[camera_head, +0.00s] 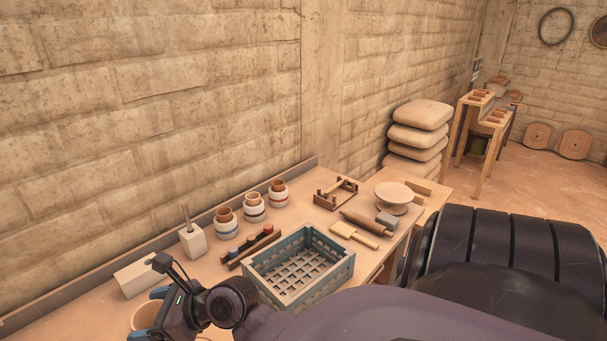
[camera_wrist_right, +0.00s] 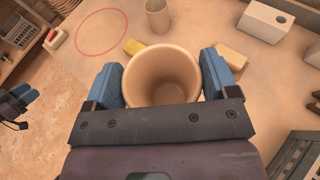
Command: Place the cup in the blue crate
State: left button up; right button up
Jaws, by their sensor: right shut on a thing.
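The tan cup (camera_wrist_right: 162,75) is between the blue fingers of my right gripper (camera_wrist_right: 161,82), which is shut on it, with its open mouth facing the wrist camera. In the head view, part of the cup (camera_head: 143,317) shows at the bottom left, beside my right gripper (camera_head: 150,312). I cannot tell whether its base touches the table. The blue crate (camera_head: 302,265) stands on the table to the right of the gripper, empty, its near side partly hidden by my arm. Its corner shows in the right wrist view (camera_wrist_right: 293,157). My left gripper (camera_wrist_right: 15,104) shows at that view's left edge, its jaws unclear.
A white block (camera_head: 136,277), a holder with a tool (camera_head: 192,241), a rack of small bottles (camera_head: 252,246) and several jars (camera_head: 254,208) stand along the wall.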

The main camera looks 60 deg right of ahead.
aim_at(279, 286)
jog(key=l, duration=0.85)
jog(key=k+l, duration=0.1)
jog(key=l, duration=0.8)
